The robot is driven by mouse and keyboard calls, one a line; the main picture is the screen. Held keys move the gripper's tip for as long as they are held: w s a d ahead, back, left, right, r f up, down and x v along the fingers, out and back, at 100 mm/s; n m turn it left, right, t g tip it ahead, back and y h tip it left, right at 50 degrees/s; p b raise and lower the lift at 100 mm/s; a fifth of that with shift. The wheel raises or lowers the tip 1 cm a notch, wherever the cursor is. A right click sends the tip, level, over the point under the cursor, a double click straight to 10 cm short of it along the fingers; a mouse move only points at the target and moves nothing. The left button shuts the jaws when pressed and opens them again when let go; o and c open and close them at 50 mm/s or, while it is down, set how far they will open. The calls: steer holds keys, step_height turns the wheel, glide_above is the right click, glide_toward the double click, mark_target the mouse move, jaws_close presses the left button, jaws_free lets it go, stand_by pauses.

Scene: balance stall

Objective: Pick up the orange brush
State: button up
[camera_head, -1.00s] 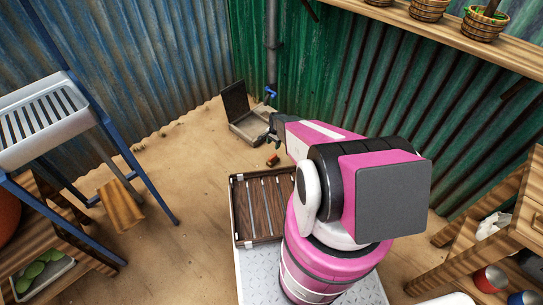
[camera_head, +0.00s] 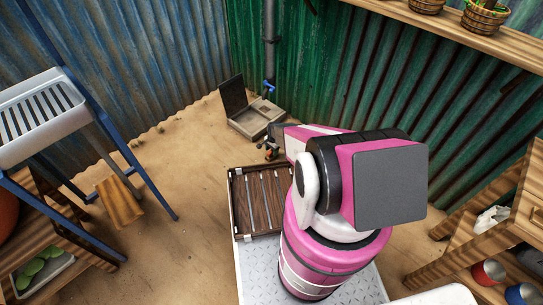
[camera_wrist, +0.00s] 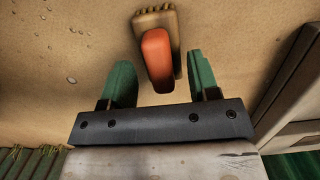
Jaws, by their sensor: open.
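The orange brush lies on the sandy ground. In the wrist view the brush (camera_wrist: 157,58) shows an orange top over a tan body with a bristled end toward the top. My gripper (camera_wrist: 157,82) is open, with one green finger on each side of the brush's near end. The brush appears to be between the fingers with a gap on both sides; I cannot tell the height gap. In the head view my gripper (camera_head: 268,150) is small and low near the ground, and the brush (camera_head: 271,155) is mostly hidden by it.
An open case (camera_head: 247,123) stands just behind my gripper, by a pipe with a blue tap (camera_head: 268,86). A slatted wooden tray (camera_head: 235,205) is on my base in front. A blue-legged sink stand (camera_head: 152,180) is at left. Open sand lies between.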

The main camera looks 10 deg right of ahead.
steer(key=shift+a+f, duration=0.1)
steer(key=shift+f, duration=0.65)
steer(key=c, duration=0.8)
steer(key=shift+o, duration=0.2)
steer(key=shift+r, duration=0.1)
step_height(320, 180, up, 4)
steer(key=shift+s+r, duration=0.1)
steer(key=shift+s, duration=0.05)
steer(key=s+a+r, duration=0.5)
steer(key=a+r, duration=0.1)
steer(key=a, duration=0.4)
steer(key=shift+s+r, duration=0.4)
